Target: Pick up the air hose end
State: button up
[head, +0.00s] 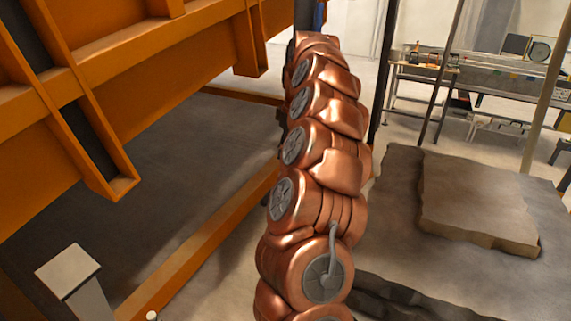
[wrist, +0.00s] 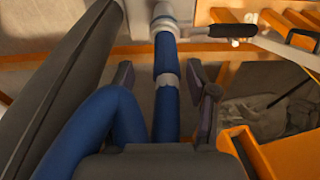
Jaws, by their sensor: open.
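In the wrist view, my gripper (wrist: 160,75) is open, with one dark finger on each side of a blue air hose (wrist: 165,98). The hose runs up the picture between the fingers, with a visible gap on both sides. It carries a grey band between the fingers and a pale metal coupling (wrist: 172,14) at the top, cut by the frame edge. A second stretch of blue hose (wrist: 100,130) curves at lower left, partly hidden by the gripper body. In the head view, my copper arm hides the gripper; a small blue piece (head: 319,14) shows beyond it.
A large orange steel frame (head: 130,60) fills the left of the head view, with an orange floor rail (head: 215,225) beside my arm. A grey slab (head: 475,205) lies at right. A cluttered workbench (head: 430,68) stands behind. An orange bar (wrist: 220,51) crosses behind the hose.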

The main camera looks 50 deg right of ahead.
jog(key=shift+w+a+f+p, duration=0.1)
jog(key=shift+a+f+p, duration=0.2)
jog(key=shift+f, duration=0.3)
jog(key=shift+a+f+p, duration=0.15)
jog(key=shift+f+p, duration=0.15)
jog(key=shift+f, duration=0.25)
jog(key=shift+w+f, duration=0.2)
jog(key=shift+f, duration=1)
grip_shut()
